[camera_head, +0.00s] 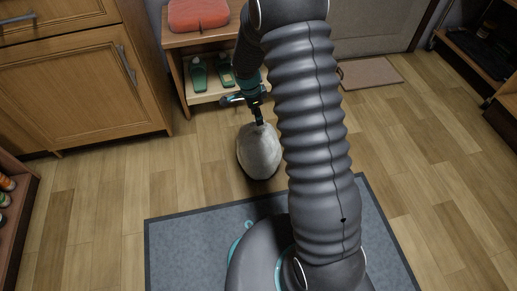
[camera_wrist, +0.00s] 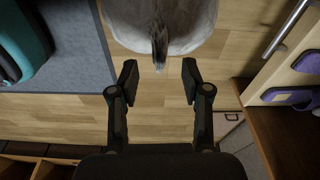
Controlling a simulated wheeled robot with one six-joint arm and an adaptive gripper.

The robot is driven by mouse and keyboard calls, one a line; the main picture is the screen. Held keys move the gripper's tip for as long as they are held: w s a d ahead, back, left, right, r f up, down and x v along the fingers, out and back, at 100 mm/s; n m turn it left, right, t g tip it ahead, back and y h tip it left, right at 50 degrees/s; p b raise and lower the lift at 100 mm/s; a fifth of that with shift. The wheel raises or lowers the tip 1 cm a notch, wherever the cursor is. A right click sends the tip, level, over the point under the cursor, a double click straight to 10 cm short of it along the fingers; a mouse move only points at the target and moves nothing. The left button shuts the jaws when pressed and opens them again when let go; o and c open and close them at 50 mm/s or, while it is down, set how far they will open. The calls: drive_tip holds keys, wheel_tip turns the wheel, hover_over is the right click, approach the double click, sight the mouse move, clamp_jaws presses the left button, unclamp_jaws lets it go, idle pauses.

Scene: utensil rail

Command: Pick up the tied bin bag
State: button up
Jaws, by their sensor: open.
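The tied bin bag (camera_head: 259,155) is a pale grey, rounded sack standing upright on the wooden floor, in front of the low bench. Its dark tied neck points up. In the wrist view the bag (camera_wrist: 187,36) is at the top centre, with its gathered neck (camera_wrist: 160,45) hanging toward the gap between my fingers. My gripper (camera_head: 259,116) is just above the bag in the head view. In the wrist view my gripper (camera_wrist: 160,78) is open and empty, one finger on each side of the neck's tip. Whether either finger touches the bag is unclear.
A low bench (camera_head: 205,41) with a red cushion (camera_head: 198,14) and green shoes (camera_head: 198,75) on its shelf stands behind the bag. A wooden cabinet (camera_head: 85,75) is at left. A grey mat (camera_head: 180,245) lies in front. Floor beside the bag is clear.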

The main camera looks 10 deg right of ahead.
sight(259, 143)
drive_tip(key=f, duration=0.5)
drive_tip(key=shift+d+f+b, duration=0.1)
drive_tip(key=shift+d+b, duration=0.2)
drive_tip(key=shift+d, duration=0.1)
clamp_jaws()
